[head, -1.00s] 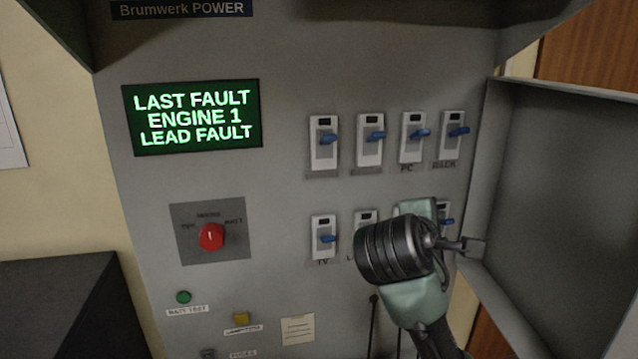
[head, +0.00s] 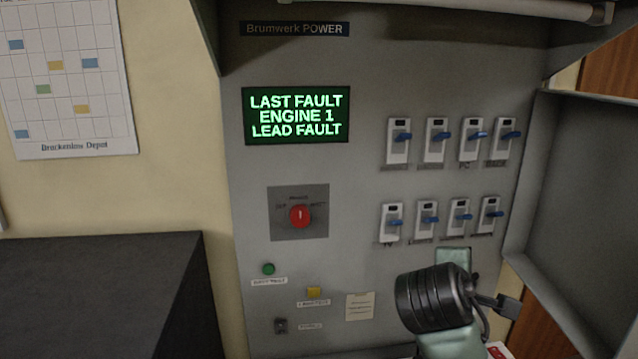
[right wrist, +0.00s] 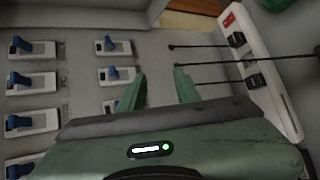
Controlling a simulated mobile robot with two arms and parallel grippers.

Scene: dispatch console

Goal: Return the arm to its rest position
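My right arm comes in from the bottom right of the head view, with its dark ribbed wrist (head: 432,298) in front of the panel, below the lower switch row. In the right wrist view my right gripper (right wrist: 160,88) has two green fingers standing apart with nothing between them. In the head view its fingertips are hidden behind the wrist. My left gripper is not in view.
The grey panel (head: 350,185) carries two rows of blue-levered switches (head: 398,140), a red knob (head: 300,216) and a green-lit display (head: 296,115). An open door (head: 585,190) stands at the right. Black cables (right wrist: 215,63) run near the gripper. A dark cabinet (head: 95,295) stands left.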

